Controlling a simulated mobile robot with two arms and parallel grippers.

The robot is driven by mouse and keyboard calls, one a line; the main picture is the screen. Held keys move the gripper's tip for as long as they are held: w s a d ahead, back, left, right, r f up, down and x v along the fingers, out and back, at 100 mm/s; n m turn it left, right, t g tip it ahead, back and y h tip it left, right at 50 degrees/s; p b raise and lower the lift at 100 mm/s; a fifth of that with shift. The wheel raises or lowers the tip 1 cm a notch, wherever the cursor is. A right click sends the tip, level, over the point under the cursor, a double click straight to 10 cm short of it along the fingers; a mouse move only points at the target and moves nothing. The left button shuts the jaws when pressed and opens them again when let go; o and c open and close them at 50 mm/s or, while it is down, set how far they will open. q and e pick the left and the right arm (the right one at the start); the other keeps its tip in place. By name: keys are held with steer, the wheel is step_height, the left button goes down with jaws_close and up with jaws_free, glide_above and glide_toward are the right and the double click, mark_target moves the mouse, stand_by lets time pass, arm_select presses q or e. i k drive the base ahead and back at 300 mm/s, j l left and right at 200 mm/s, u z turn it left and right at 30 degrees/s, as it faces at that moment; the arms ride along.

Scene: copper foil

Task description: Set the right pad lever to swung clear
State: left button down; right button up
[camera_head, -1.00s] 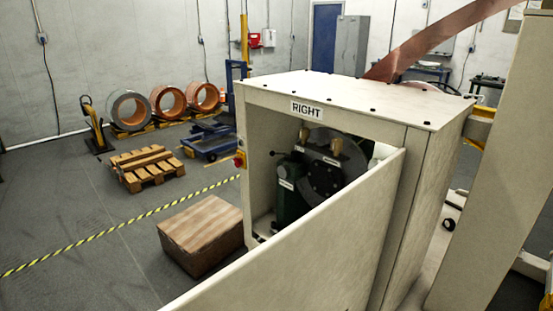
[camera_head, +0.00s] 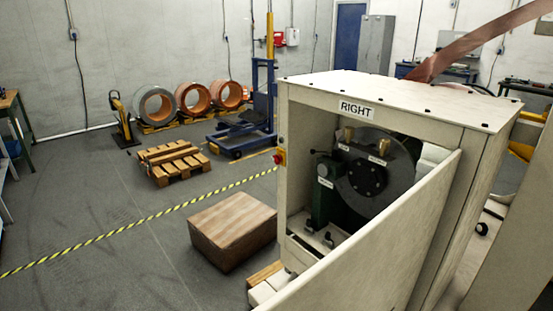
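A cream cabinet (camera_head: 305,140) with a RIGHT label (camera_head: 356,110) stands at the right, its front open and its door panel (camera_head: 385,235) swung outward. Inside are a dark disc (camera_head: 395,190), a green upright housing (camera_head: 325,195) with a small white label, and brass-coloured blocks (camera_head: 349,134) at the top of the disc. A small dark handle-like part (camera_head: 316,153) shows at the top left of the green housing; I cannot tell whether it is the pad lever. The door hides the lower right of the inside. Neither gripper is in view.
A brown box (camera_head: 233,228) sits on the floor left of the cabinet. A wooden pallet (camera_head: 172,162), copper coils (camera_head: 195,98) and a blue lift truck (camera_head: 245,135) stand behind. A yellow-black floor line (camera_head: 130,228) crosses open floor at the left.

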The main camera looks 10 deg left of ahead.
mark_target(312, 151)
steer(key=j+z, duration=0.2)
steer(key=j, duration=0.2)
steer(key=k+j+z, duration=0.1)
steer(key=j+z, duration=0.15)
steer(key=k+j+z, duration=0.2)
steer(key=j, duration=0.3)
steer(key=i+j+z, duration=0.15)
steer(key=z, duration=0.35)
steer(key=j+z, duration=0.75)
steer(key=z, duration=0.2)
steer(key=j+z, duration=0.3)
steer(key=z, duration=0.2)
steer(key=j+z, duration=0.3)
steer(key=j, duration=0.35)
steer(key=j+z, duration=0.3)
steer(key=j, duration=0.4)
steer(key=j+u, duration=0.15)
steer(key=u, duration=0.35)
steer(key=i+u, duration=0.15)
steer(key=u, duration=0.3)
steer(key=i+j+u, duration=0.1)
steer(key=u, duration=0.4)
steer(key=i+j+u, duration=0.1)
steer(key=u, duration=0.35)
steer(key=i+u, duration=0.1)
steer(key=u, duration=0.4)
